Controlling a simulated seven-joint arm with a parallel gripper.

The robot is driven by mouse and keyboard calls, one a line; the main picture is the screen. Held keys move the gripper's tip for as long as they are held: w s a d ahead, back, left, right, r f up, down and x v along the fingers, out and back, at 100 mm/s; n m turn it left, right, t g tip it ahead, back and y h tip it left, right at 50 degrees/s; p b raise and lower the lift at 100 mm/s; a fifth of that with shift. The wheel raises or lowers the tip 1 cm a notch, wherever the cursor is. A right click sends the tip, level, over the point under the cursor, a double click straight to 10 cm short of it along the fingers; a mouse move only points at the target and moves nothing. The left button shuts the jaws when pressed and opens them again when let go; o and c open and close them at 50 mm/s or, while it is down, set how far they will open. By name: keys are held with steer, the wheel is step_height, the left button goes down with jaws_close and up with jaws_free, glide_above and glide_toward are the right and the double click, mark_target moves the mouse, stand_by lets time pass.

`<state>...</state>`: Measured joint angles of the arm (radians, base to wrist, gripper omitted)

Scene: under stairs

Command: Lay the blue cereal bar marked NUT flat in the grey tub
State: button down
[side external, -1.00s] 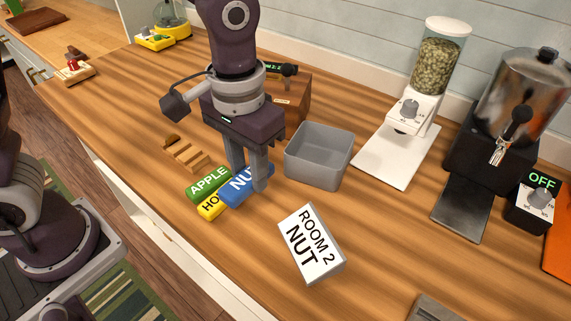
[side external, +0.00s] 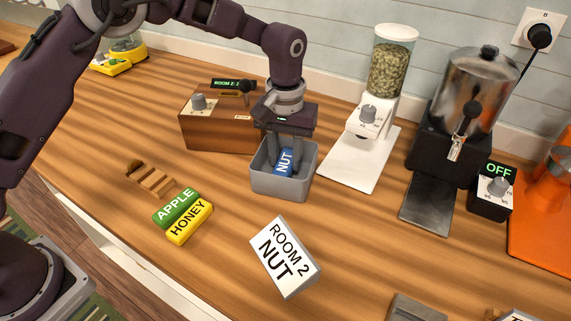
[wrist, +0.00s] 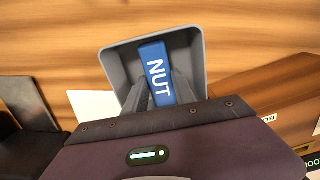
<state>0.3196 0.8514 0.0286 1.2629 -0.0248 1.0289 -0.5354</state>
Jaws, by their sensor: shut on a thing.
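The blue cereal bar (side external: 283,162) marked NUT is held between the fingers of my gripper (side external: 287,160), inside the grey tub's opening. In the side external view the bar looks tilted, and I cannot tell whether it touches the tub floor. The grey tub (side external: 281,188) stands on the wooden counter. In the wrist view the bar (wrist: 157,72) lies within the walls of the tub (wrist: 196,45), with the fingers on both sides of it. My gripper is shut on the bar.
The green APPLE bar (side external: 176,207) and yellow HONEY bar (side external: 189,222) lie on the counter. A sign (side external: 282,255) reads ROOM 2 NUT. A wooden box (side external: 217,131) stands behind the tub at left, and a white dispenser (side external: 369,120) at right.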

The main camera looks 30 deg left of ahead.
steer(key=shift+f, duration=1.05)
steer(key=c, duration=1)
jaws_free()
steer(key=shift+f, duration=0.1)
steer(key=shift+c, duration=0.2)
